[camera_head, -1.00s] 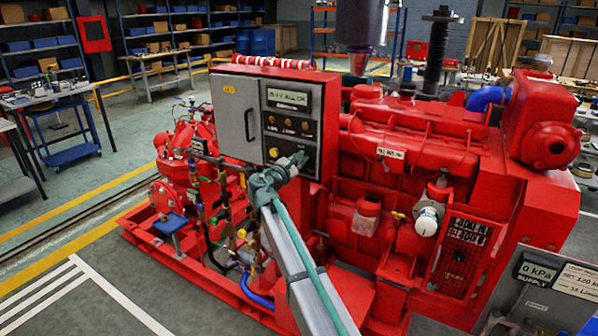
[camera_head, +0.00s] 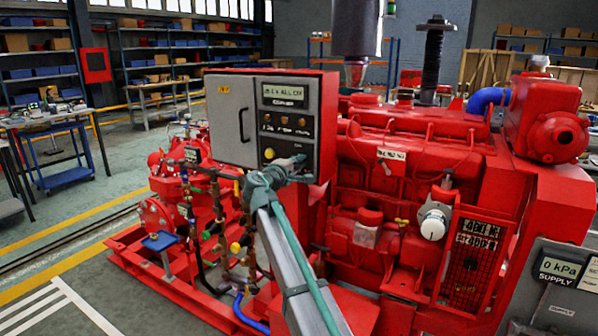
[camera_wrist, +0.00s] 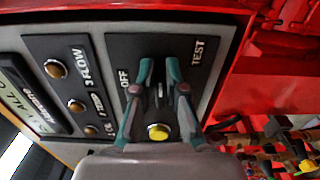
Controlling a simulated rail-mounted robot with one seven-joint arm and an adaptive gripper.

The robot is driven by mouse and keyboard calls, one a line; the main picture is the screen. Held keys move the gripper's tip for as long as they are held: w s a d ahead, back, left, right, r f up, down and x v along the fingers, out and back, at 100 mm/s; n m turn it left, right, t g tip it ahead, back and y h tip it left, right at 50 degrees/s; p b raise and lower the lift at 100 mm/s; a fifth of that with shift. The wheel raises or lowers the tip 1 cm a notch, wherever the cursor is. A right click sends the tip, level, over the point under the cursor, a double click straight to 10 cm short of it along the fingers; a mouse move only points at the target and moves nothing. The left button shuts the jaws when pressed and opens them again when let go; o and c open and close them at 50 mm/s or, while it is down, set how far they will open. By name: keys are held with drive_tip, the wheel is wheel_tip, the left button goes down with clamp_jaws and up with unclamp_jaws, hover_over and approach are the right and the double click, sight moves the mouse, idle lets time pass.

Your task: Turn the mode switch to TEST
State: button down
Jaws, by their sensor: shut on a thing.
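The control panel (camera_head: 291,93) is on the red-sided cabinet of the pumpset. The mode switch (camera_wrist: 160,92) is on its black plate, between the word OFF (camera_wrist: 124,79) and the word TEST (camera_wrist: 199,52); the wrist picture is turned sideways. My gripper (camera_wrist: 159,66) has its two teal-tipped fingers on either side of the switch, shut on it. The fingers partly cover the switch, so I cannot tell which label it points to. In the head view my gripper (camera_head: 298,162) reaches the panel's lower part and hides the switch.
A yellow button (camera_wrist: 158,131) sits close to the fingers on the same plate. Several indicator lamps (camera_wrist: 56,69) and a small display (camera_head: 284,92) are on the panel. The red engine (camera_head: 400,170) stands right of the cabinet, with pipes and valves (camera_head: 215,215) below left.

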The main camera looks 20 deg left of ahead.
drive_tip(key=shift+f+m+b, duration=0.1)
drive_tip(key=shift+m+b, duration=0.3)
drive_tip(key=shift+m, duration=0.1)
drive_tip(key=c, duration=1.2)
unclamp_jaws()
drive_tip(key=s+a, duration=0.2)
drive_tip(key=s, duration=1)
